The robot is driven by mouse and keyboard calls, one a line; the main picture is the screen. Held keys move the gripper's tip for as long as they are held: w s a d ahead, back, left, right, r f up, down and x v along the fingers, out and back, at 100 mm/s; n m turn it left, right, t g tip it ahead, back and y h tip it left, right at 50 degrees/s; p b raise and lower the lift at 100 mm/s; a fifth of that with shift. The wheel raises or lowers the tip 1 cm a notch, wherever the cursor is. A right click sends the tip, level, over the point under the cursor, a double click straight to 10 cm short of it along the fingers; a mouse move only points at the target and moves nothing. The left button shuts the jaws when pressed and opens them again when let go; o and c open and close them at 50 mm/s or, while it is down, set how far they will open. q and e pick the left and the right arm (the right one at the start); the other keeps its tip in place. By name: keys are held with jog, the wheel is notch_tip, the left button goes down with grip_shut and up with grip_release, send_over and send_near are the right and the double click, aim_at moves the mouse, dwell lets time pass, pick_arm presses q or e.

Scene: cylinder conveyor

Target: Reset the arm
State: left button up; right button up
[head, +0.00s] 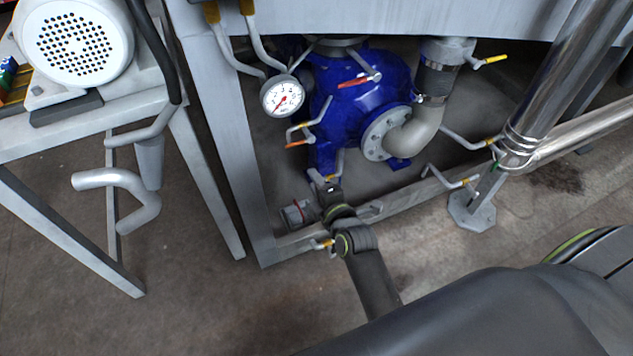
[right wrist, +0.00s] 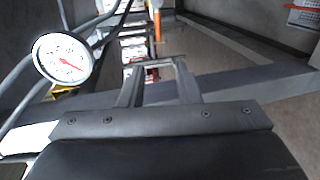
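My right arm reaches up from the lower right in the head view, with its wrist low in front of the blue pump. My right gripper (head: 298,213) shows small, just left of the wrist, near the lower beam of the frame. In the right wrist view its two grey fingers (right wrist: 158,72) stand apart. I make out nothing held between them. A small red patch shows there, but I cannot tell what it belongs to. My left gripper is in neither view.
The blue pump (head: 355,95) sits inside a grey frame (head: 222,130). A pressure gauge (head: 283,96) hangs beside it and looms left in the right wrist view (right wrist: 62,58). Several coloured valve handles stick out nearby. A white motor (head: 77,42) stands left. Bare floor (head: 190,290) lies in front.

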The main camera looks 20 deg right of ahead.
dwell(0.4)
